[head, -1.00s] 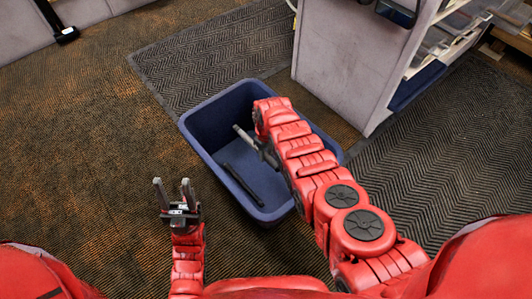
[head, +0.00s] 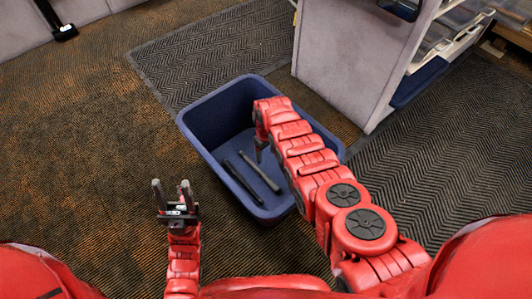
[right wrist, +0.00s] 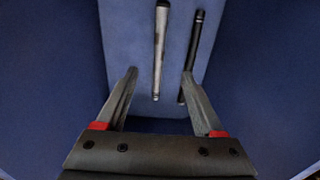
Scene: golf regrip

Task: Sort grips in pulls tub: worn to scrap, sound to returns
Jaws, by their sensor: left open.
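The blue tub (head: 203,142) stands on the floor. Two grips lie side by side, apart, on its bottom: a dark one (head: 243,184) nearer its left wall and another (head: 259,171) closer to my right gripper. In the right wrist view, one grip is greyish and patchy with a dark end (right wrist: 159,45), and the other is plain black (right wrist: 193,52). My right gripper (head: 262,148) points down into the tub. In its wrist view it is open and empty (right wrist: 160,72), above the grips. My left gripper (head: 172,184) is open and empty, outside the tub at left.
A dark ribbed mat (head: 215,57) lies behind the tub and another (head: 445,150) lies at right. A grey panelled unit with shelves (head: 345,50) stands behind the tub at right. The carpet at left (head: 85,130) is clear.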

